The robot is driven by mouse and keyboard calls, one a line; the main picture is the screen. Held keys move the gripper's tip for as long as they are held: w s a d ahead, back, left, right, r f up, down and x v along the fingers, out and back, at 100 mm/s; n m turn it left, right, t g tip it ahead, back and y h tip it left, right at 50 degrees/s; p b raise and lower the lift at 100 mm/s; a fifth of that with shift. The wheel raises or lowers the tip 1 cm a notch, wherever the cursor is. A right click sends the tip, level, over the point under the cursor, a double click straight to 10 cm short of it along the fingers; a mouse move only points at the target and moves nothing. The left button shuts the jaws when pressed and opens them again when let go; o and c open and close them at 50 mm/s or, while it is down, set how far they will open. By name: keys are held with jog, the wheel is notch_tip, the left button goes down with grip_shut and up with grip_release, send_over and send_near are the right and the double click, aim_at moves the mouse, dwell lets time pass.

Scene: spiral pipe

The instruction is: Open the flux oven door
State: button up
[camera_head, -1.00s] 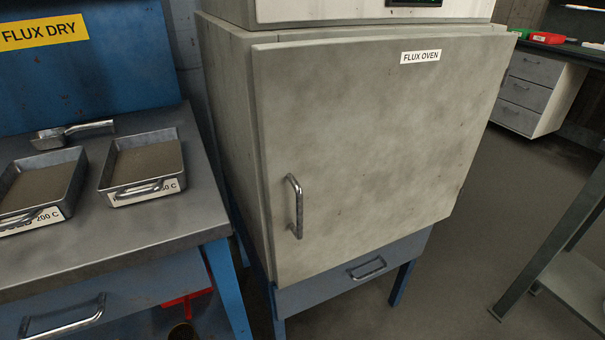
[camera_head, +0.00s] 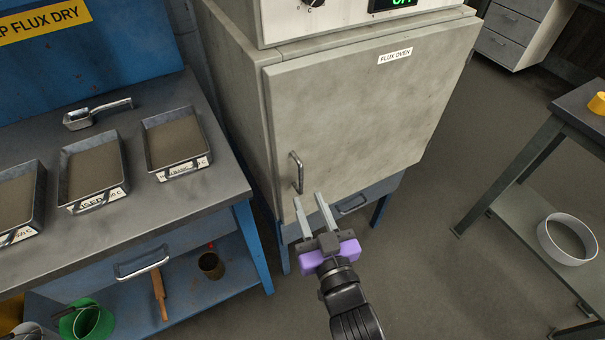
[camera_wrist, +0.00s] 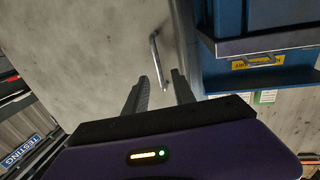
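The flux oven door (camera_head: 365,110) is a pale grey panel labelled FLUX OVEN and looks shut. Its metal handle (camera_head: 296,173) is a vertical bar near the door's left edge; it also shows in the wrist view (camera_wrist: 157,62). My gripper (camera_head: 310,207) is open and empty, its two grey fingers pointing toward the door just below and right of the handle in the head view. In the wrist view the handle's near end lies between and ahead of the fingertips (camera_wrist: 160,82). I see no contact with the handle.
A blue-framed workbench (camera_head: 215,197) with several metal trays stands close on the left. Floor between is clear.

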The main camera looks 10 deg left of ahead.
aim_at(301, 181)
jog(key=x, duration=0.7)
jog(key=shift+w+p, duration=0.3)
jog(key=shift+c, duration=0.2)
grip_shut()
jog(key=shift+r, duration=0.1)
dwell(0.9)
